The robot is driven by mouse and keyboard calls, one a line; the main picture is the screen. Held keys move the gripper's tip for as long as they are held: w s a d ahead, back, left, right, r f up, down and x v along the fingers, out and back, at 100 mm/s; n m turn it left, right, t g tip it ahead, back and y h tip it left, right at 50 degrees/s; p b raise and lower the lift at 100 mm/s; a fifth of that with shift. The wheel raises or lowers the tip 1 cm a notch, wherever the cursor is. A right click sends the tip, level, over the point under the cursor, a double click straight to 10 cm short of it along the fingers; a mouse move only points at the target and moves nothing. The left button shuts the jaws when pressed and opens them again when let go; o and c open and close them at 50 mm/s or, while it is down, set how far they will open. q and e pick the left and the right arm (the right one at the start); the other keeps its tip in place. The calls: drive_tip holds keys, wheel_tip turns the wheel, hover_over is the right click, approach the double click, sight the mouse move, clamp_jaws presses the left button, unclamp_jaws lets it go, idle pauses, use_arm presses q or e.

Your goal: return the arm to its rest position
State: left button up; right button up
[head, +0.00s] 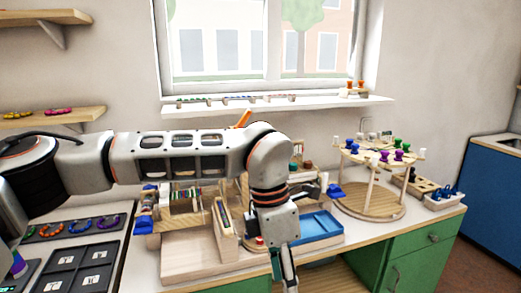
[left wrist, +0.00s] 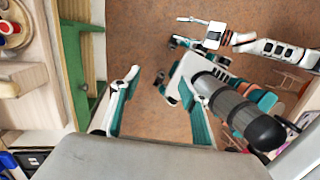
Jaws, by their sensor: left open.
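My left arm reaches in from the left across the head view and bends down at its wrist. My left gripper (head: 287,268) points down in front of the bench's front edge. The gripper is open and empty. My right arm shows small at the upper right of the left wrist view, with its gripper (left wrist: 188,32) over the floor. Its finger state is too small to tell.
The wooden bench (head: 225,265) carries a wooden rack, a blue tray (head: 318,228) and a round two-tier stand (head: 368,205) with coloured pegs. Dark boards (head: 80,265) lie at the left. A green cabinet (head: 420,255) is below the bench. Open floor (left wrist: 140,40) lies in front.

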use_arm(q)
drive_tip(key=s+d+f+g+h, duration=0.2)
drive_tip(key=s+d+g+h, duration=0.1)
drive_tip(key=s+d, duration=0.4)
drive_tip(key=s+d+r+n+g+h, duration=0.3)
drive_tip(key=s+d+r+g+h, duration=0.2)
drive_tip(key=s+d+r+h, duration=0.3)
drive_tip(key=w+a+n+t+h, duration=0.5)
drive_tip(key=w+n+t+h, duration=0.6)
drive_tip(key=w+n+t, duration=0.55)
drive_tip(key=w+a+f+n+t+y, duration=0.4)
drive_tip(key=a+f+n+t+y, duration=0.6)
drive_tip(key=a+f+n, duration=0.45)
drive_tip(key=s+a+f+n+g+y, duration=0.1)
drive_tip(key=s+a+f+n+y, duration=0.3)
drive_tip(key=f, duration=0.5)
drive_tip(key=s+a+f+n+g+y, duration=0.1)
drive_tip(key=a+f+n+y, duration=0.3)
drive_tip(key=a+f+n, duration=0.4)
drive_tip(key=s+a+f+g+y, duration=0.3)
drive_tip(key=s+a+f, duration=0.5)
drive_tip(key=s+f, duration=0.4)
drive_tip(key=shift+a+f+n+g, duration=0.15)
drive_tip(key=shift+f+n+g, duration=0.25)
drive_tip(key=shift+f+g, duration=0.35)
